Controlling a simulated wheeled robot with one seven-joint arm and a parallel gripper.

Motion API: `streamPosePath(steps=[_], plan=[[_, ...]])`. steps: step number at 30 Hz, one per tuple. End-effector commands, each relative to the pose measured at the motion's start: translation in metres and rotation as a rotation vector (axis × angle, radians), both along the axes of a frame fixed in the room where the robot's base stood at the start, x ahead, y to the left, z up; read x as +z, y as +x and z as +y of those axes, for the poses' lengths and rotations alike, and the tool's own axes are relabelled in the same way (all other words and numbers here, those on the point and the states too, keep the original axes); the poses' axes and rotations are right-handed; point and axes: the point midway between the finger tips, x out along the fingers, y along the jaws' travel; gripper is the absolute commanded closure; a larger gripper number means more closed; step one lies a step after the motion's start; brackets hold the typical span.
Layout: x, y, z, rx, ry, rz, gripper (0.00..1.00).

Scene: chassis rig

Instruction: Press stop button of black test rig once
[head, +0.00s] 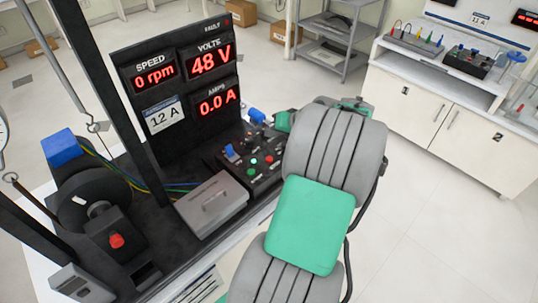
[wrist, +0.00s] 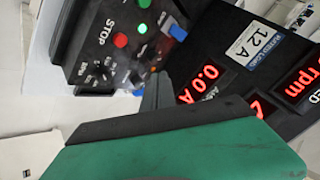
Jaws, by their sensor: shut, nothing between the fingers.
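The black test rig (head: 135,75) stands at left in the head view, its displays reading 0 rpm, 48 V and 0.0 A. Its sloped control panel (head: 235,165) is partly behind my arm.
A motor with a red knob (head: 117,240) and a blue block (head: 60,147) are at left. A white cabinet (head: 425,105) and grey shelving (head: 335,40) stand behind, with open floor at right.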

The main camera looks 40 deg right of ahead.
Motion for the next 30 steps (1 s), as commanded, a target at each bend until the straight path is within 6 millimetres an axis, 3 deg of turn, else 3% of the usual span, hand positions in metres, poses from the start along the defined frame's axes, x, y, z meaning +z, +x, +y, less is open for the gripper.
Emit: streamPosePath(steps=[11, 24, 30], plan=[[-0.010, 0.000, 0.001, 0.001, -0.002, 0.003, 1.00], [-0.073, 0.000, 0.001, 0.002, -0.001, 0.003, 1.00], [-0.089, 0.000, 0.001, 0.001, -0.002, 0.003, 1.00]])
